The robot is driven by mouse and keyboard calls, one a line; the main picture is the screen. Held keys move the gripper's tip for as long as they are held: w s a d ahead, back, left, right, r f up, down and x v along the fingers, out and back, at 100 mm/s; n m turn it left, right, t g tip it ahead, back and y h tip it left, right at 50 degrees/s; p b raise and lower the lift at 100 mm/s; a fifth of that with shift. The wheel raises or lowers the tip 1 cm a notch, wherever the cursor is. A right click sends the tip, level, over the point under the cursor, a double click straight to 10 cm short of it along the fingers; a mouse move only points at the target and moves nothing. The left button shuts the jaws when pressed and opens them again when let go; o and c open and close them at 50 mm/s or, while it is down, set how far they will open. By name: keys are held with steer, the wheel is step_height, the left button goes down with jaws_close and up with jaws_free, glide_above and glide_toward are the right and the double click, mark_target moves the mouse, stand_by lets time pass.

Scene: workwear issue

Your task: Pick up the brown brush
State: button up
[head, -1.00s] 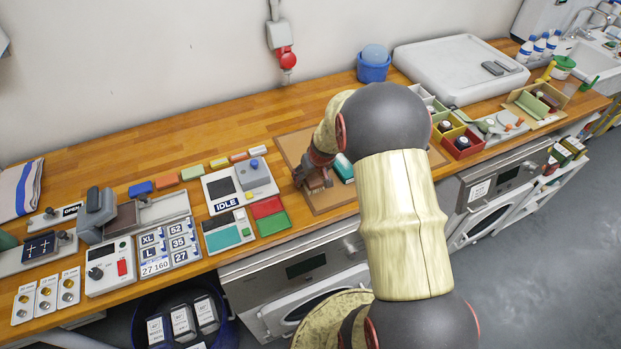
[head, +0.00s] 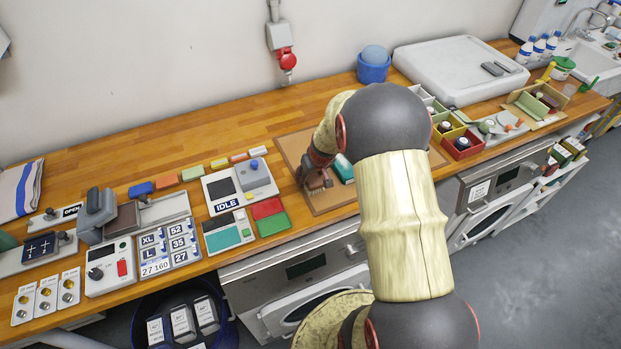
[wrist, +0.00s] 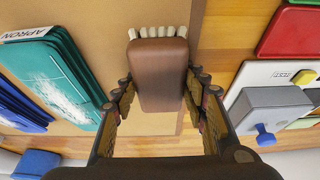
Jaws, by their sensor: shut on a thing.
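The brown brush (wrist: 158,75) is between the two fingers of my gripper (wrist: 159,88) in the wrist view, with its pale bristles at the far end. The fingers close on its two sides. In the head view my gripper (head: 317,178) is over the brown mat (head: 325,205) on the bench, and my arm hides part of the area. I cannot tell clearly whether the brush touches the mat.
A teal packet (wrist: 70,80) marked APRON lies left of the brush in the wrist view, with blue items (wrist: 15,100) beyond it. Red and green trays (head: 268,216) and a grey IDLE device (head: 240,183) stand left of the mat in the head view.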

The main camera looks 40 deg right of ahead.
steer(key=shift+s+f, duration=0.15)
steer(key=shift+f, duration=0.05)
steer(key=shift+c, duration=1.2)
steer(key=shift+a+r, duration=0.1)
steer(key=shift+r, duration=0.05)
steer(key=shift+r+p, duration=0.15)
steer(key=shift+p, duration=0.35)
step_height(320, 180, up, 3)
steer(key=shift+r, duration=0.1)
steer(key=v, duration=0.2)
steer(key=s+v, duration=0.1)
steer(key=v, duration=0.1)
steer(key=p+v, duration=0.1)
steer(key=v, duration=0.2)
steer(key=shift+s+a+f, duration=0.1)
steer(key=shift+s+f, duration=0.2)
steer(key=shift+f, duration=0.05)
steer(key=s+a+r, duration=0.2)
steer(key=s+r, duration=0.2)
steer(key=s, duration=0.5)
steer(key=shift+a, duration=0.2)
steer(key=shift+r, duration=0.1)
